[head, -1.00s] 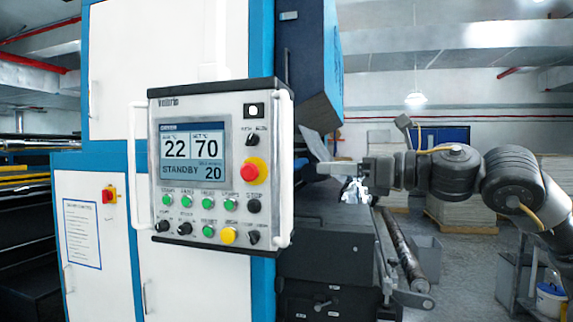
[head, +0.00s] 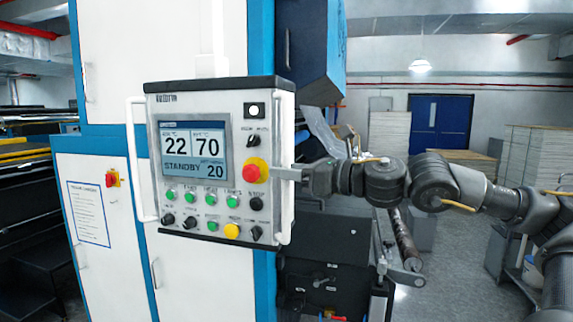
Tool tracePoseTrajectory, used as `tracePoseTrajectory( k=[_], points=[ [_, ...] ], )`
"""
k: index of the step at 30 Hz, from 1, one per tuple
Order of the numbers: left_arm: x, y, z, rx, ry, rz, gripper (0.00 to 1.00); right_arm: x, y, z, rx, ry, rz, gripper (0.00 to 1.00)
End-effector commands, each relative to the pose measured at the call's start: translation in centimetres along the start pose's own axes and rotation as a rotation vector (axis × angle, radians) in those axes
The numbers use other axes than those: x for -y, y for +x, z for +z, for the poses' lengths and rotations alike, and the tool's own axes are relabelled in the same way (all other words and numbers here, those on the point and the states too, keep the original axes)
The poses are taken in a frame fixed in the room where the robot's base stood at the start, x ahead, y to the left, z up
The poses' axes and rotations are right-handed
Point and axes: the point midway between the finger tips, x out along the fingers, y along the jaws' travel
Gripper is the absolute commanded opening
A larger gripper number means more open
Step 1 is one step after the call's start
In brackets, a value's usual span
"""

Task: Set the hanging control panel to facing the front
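The hanging control panel (head: 213,165) is a grey-white box with a screen, several buttons and a red knob. It hangs in front of the white and blue machine cabinet, its face turned mostly toward me. It has a white bar handle on its left side (head: 140,160); the right edge is partly covered by my gripper. My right gripper (head: 290,173) comes in from the right, its fingertips at the panel's right edge, about level with the red knob. I cannot tell whether the fingers are closed around the right handle. My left gripper is not in view.
The machine cabinet (head: 95,200) stands right behind the panel. A dark machine section with a metal roller (head: 407,235) is below my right arm. Stacked boards (head: 389,135) and a blue door (head: 441,118) are at the back. Grey floor is open at the lower right.

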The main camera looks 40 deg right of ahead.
Motion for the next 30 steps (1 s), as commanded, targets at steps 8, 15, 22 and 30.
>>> tracePoseTrajectory(
  k=[8,15,22,30],
  points=[
    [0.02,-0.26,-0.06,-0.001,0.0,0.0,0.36,-0.03,0.35,0.01,0.001,0.0,0.001,0.34],
    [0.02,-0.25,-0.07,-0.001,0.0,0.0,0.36,-0.03,0.34,0.0,0.0,0.0,0.001,0.25],
    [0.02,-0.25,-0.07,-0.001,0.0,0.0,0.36,-0.03,0.34,0.0,0.0,0.0,0.001,0.0],
    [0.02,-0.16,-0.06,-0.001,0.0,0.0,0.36,0.05,0.29,-0.01,0.001,0.0,0.001,0.0]
  ],
)
